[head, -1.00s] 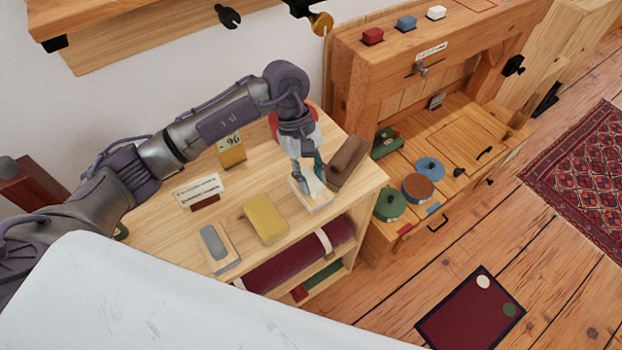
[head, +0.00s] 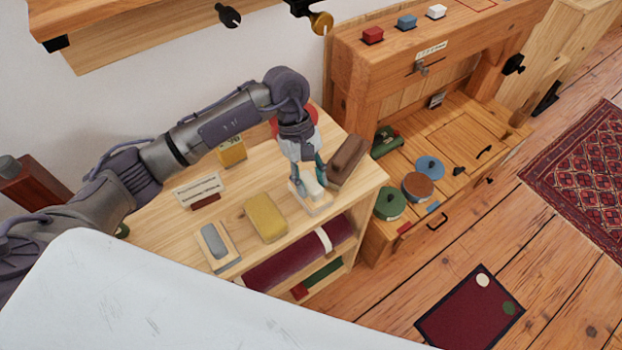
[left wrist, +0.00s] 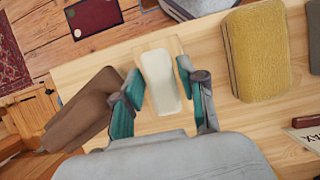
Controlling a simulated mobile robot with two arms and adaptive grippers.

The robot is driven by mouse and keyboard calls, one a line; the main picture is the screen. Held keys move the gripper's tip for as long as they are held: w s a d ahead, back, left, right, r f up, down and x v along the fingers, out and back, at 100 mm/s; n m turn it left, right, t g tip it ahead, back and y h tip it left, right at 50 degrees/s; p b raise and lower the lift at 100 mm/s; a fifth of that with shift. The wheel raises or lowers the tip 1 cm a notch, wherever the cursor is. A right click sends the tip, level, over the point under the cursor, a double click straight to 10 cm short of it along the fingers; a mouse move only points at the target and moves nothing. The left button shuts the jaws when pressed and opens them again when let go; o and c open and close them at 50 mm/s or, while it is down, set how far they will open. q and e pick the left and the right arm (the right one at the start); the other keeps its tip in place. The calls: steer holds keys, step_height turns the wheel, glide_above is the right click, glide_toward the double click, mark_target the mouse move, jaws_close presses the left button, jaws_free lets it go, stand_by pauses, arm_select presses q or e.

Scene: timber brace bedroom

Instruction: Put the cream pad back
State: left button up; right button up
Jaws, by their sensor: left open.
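The cream pad (left wrist: 162,82) is a pale, rounded block in the left wrist view. It lies between the fingers of my left gripper (left wrist: 158,88), with a gap visible on the right side. The cream pad also shows in the head view (head: 312,188), partly hidden by the fingers. It appears to rest on a thin, pale wooden plate (head: 322,208) at the right end of the shelf top. My left gripper (head: 309,182) points down over it and is open. My right gripper is not in view.
A brown block (head: 346,160) stands close on the right of the gripper. A yellow pad (head: 266,218) and a grey pad on a plate (head: 214,242) lie to the left on the shelf top (head: 290,232). A labelled card (head: 199,188) stands behind them.

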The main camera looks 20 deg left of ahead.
arm_select(q)
steer(key=b+v, duration=0.2)
steer(key=v, duration=0.9)
steer(key=shift+r, duration=0.35)
